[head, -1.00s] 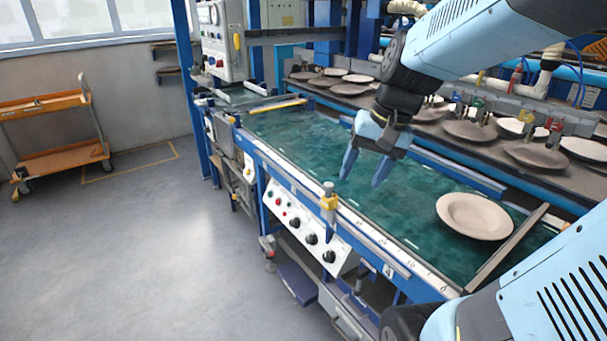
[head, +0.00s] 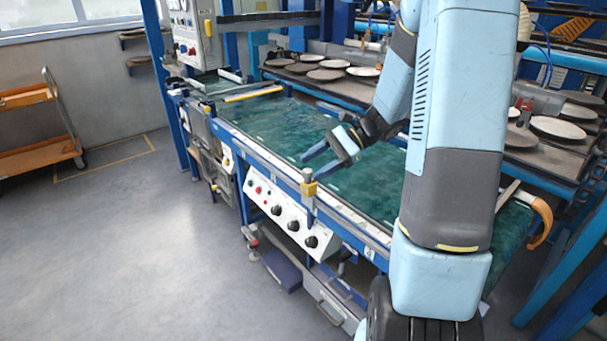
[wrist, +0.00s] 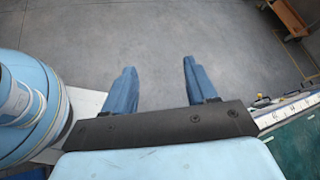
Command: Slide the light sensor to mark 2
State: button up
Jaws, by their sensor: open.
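The light sensor appears to be the yellow block with a grey cylindrical top (head: 309,186) on the front rail of the green conveyor. It stands upright beside the scale strip (head: 268,158); the numbers are too small to read in the head view. My gripper (head: 306,167) is open and empty, with its fingers pointing left, close to the sensor's top in the picture. I cannot tell the depth gap. In the wrist view both fingers of my gripper (wrist: 158,68) are apart over grey floor. The sensor does not show there. The numbered scale (wrist: 285,110) runs at the right.
The green conveyor (head: 270,120) spans the middle. A white control panel with knobs (head: 280,212) sits below the front rail. Plates lie on a rack (head: 335,92) behind. My arm covers the conveyor's right part. The floor at left is open, with an orange cart (head: 40,125).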

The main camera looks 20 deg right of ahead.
aim_at(308, 171)
jog(key=w+d+f+m+t+y, duration=0.4)
jog(key=w+d+f+m+t, duration=0.4)
jog(key=f, duration=0.3)
jog(key=shift+m+g, duration=0.4)
jog(key=shift+m, duration=0.2)
jog(key=shift+w+r+x, duration=0.15)
jog(key=shift+x, duration=1.75)
jog(key=shift+w+r+x, duration=0.15)
jog(key=shift+w+x, duration=0.05)
jog(key=shift+x, duration=1.75)
jog(key=shift+d, duration=0.2)
jog(key=shift+c, duration=0.3)
